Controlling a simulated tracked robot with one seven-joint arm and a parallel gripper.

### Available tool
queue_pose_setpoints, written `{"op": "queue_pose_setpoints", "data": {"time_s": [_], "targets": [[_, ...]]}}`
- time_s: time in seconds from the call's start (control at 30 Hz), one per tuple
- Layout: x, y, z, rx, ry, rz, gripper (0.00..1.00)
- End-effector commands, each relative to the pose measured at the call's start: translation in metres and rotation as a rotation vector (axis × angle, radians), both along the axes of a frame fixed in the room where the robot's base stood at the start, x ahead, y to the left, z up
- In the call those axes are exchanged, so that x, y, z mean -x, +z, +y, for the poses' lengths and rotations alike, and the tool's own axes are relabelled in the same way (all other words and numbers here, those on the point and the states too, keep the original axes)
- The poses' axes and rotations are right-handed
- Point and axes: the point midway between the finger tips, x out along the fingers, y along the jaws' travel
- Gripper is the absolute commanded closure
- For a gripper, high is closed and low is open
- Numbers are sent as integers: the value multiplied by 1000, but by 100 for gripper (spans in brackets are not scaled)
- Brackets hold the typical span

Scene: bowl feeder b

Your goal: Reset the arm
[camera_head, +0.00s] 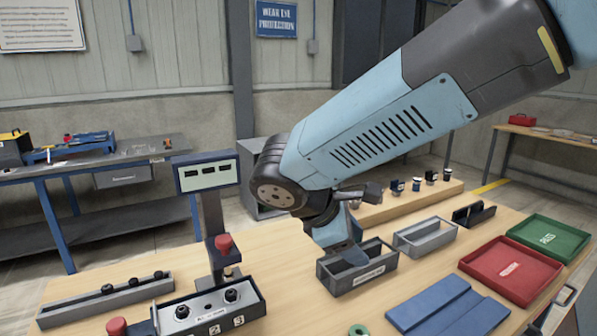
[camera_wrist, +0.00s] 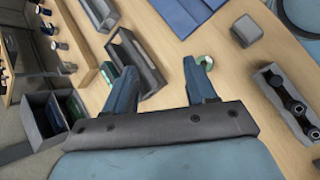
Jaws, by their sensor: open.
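My gripper (camera_head: 347,254) hangs from my blue arm above the wooden table (camera_head: 270,262). In the head view it is in front of or over the dark grey labelled bin (camera_head: 352,284), and its fingertips are hard to make out. Nothing is held. A grey bin (camera_wrist: 150,75) lies close to the left finger in that view, and a small green ring (camera_wrist: 206,62) shows by the right fingertip.
A lighter grey bin (camera_head: 425,240), a red tray (camera_head: 510,270), a green tray (camera_head: 548,240) and a blue mat (camera_head: 448,308) lie on the right. A display post (camera_head: 208,190) and numbered fixture (camera_head: 213,318) stand left, near a long grey holder (camera_head: 70,312). Table between is clear.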

Motion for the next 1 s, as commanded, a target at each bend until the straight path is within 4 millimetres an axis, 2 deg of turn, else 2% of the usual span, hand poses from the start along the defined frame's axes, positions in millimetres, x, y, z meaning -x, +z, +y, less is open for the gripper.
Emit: {"op": "queue_pose_setpoints", "data": {"time_s": [0.03, 0.1, 0.4, 0.7, 1.0], "targets": [[1, 2, -13, -50, -60, -7, 44], [4, 2, -26, -120, -137, -20, 44], [19, 9, -71, -412, -461, -108, 44], [35, 23, -103, -694, -778, -258, 44], [49, 42, -126, -954, -1056, -458, 44]]}}
